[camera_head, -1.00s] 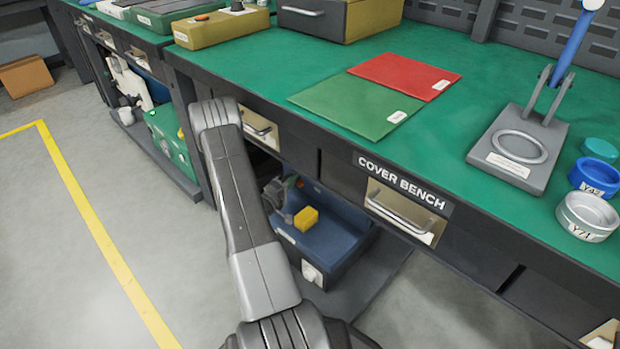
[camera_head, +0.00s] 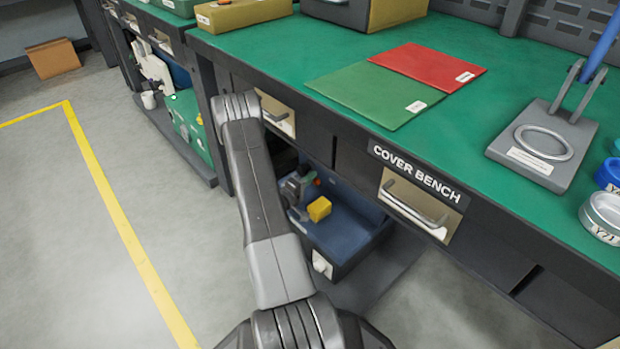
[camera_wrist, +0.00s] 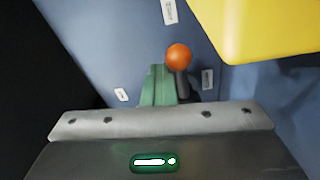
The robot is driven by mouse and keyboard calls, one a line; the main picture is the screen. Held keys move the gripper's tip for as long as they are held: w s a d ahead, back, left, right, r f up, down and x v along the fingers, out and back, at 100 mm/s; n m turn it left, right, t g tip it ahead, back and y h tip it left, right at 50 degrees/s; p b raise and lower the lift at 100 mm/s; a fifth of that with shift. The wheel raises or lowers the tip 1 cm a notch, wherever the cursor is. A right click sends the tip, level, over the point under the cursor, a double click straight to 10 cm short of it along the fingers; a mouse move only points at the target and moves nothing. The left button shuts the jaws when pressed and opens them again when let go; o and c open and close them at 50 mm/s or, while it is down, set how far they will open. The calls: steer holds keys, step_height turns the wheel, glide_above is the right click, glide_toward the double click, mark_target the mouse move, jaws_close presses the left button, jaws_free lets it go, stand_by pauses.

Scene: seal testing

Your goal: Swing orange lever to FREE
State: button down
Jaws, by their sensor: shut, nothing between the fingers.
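The orange lever shows in the wrist view as a round orange knob (camera_wrist: 180,57) on a short dark stem, in front of a blue panel. The stem leans slightly, with the knob toward the left. In the head view a small orange spot (camera_head: 317,182) shows on the unit in the blue tray under the bench. My gripper (camera_wrist: 159,68) shows in the wrist view as narrow green fingers, shut and empty, just left of the lever stem. Whether they touch the stem cannot be told. The small white labels near the lever are unreadable.
A yellow block (camera_wrist: 265,30) fills the upper right of the wrist view, close to the knob; it also shows in the head view (camera_head: 319,208). The blue tray (camera_head: 345,262) stands under the bench (camera_head: 480,235). Open floor (camera_head: 60,220) lies to the left.

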steer(key=shift+s+f, duration=0.2)
steer(key=p+v, duration=0.4)
steer(key=v, duration=0.9)
steer(key=shift+s+a, duration=0.2)
steer(key=shift+a, duration=0.1)
steer(key=shift+w+d, duration=0.1)
steer(key=b+x, duration=0.3)
steer(key=x, duration=0.8)
steer(key=shift+w+d, duration=0.2)
steer(key=shift+r, duration=0.1)
